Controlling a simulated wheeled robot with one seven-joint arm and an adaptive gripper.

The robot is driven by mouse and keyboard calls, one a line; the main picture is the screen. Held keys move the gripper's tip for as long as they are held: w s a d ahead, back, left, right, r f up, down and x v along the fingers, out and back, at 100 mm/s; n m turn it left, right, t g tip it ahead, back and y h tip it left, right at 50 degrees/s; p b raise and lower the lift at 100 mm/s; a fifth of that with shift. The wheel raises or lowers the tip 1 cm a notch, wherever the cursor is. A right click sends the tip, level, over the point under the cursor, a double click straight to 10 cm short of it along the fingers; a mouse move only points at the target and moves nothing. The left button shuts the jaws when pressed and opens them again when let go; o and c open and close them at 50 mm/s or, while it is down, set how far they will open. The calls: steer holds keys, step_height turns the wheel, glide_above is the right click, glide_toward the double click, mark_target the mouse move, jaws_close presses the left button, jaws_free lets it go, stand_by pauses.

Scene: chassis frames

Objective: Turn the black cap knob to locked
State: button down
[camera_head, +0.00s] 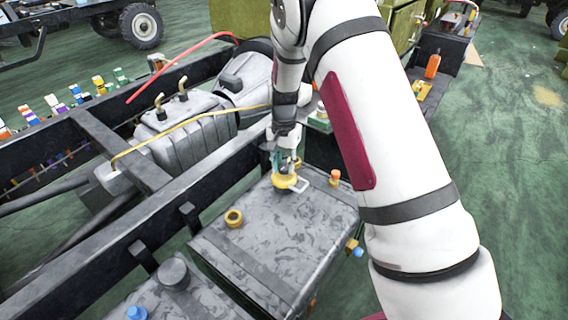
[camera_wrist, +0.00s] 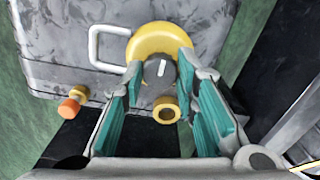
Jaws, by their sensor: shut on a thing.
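The black cap knob (camera_wrist: 160,74) sits on a round yellow base (camera_wrist: 150,40) on a grey tank. A white line on the knob points roughly up the wrist view, tilted slightly right. My gripper (camera_wrist: 159,65) has its teal-padded fingers on the left and right of the knob and is shut on it. In the head view my gripper (camera_head: 286,170) points down at the yellow base (camera_head: 285,182) near the far edge of the grey tank (camera_head: 265,225). The knob itself is hidden there by the fingers.
A white handle loop (camera_wrist: 105,47) stands beside the base. A small yellow ring (camera_wrist: 166,110) is close by the fingers. An orange-capped fitting (camera_head: 335,177) and another yellow ring (camera_head: 233,218) are on the tank. The black chassis rail (camera_head: 150,225) runs along the tank's left side.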

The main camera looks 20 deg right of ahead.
mark_target(284, 167)
stand_by(0.3)
steer(key=c, duration=1.2)
jaws_free()
steer(key=shift+c, duration=0.2)
step_height(284, 167, up, 12)
